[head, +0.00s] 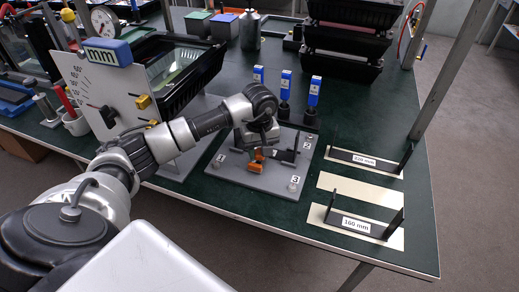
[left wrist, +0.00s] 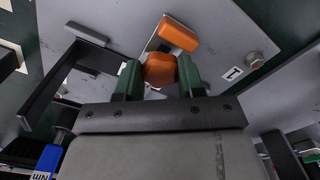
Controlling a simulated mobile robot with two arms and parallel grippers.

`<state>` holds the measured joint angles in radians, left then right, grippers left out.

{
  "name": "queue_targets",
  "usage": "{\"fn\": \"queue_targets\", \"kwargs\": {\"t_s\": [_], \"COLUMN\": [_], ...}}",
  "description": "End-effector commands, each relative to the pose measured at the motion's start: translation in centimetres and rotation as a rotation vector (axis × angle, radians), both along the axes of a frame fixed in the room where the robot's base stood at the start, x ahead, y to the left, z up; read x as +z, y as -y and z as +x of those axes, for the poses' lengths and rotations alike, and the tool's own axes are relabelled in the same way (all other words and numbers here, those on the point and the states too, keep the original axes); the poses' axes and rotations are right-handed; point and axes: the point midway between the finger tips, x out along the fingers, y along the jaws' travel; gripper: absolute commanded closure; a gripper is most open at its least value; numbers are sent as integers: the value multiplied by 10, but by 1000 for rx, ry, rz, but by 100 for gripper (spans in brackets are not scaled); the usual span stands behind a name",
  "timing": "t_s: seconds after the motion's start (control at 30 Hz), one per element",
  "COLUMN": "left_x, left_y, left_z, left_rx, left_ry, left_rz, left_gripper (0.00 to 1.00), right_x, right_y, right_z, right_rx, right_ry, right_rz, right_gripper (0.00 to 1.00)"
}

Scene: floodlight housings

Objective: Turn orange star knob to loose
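The orange star knob (left wrist: 160,71) shows in the left wrist view between the two green fingertips of my left gripper (left wrist: 160,78). Both fingers appear to touch its sides, so the gripper looks shut on it. Just beyond it is an orange block-like part (left wrist: 178,35) on the grey plate. In the head view my left gripper (head: 257,152) points down over the grey base plate (head: 235,178), with a little orange (head: 255,167) showing under it; the knob itself is mostly hidden there. My right gripper is in neither view.
The plate carries number labels, including 3 (head: 295,180), and a black bracket (left wrist: 68,78) close to the left gripper. Blue-topped tools (head: 286,85) stand behind the plate. A white panel (head: 100,90) stands at left; 320 mm (head: 364,160) and 160 mm (head: 356,223) holders lie right.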

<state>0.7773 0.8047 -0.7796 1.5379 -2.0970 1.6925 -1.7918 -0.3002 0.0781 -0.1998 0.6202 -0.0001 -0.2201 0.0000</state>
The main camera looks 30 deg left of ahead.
Motion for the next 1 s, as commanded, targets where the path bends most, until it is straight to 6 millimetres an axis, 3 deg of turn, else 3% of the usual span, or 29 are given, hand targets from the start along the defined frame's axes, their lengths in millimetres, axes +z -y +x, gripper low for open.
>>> {"fn": "queue_targets", "kwargs": {"t_s": [0.47, 1.0], "left_x": [0, 0], "left_y": [-1, 0], "left_z": [0, 1], "left_rx": [95, 565], "left_ry": [1, 1], "left_rz": [1, 1], "left_gripper": [85, 85], "right_x": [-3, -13], "right_y": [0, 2], "right_z": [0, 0], "right_rx": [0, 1], "right_ry": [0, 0], "right_rz": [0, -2], "right_gripper": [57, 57]}}
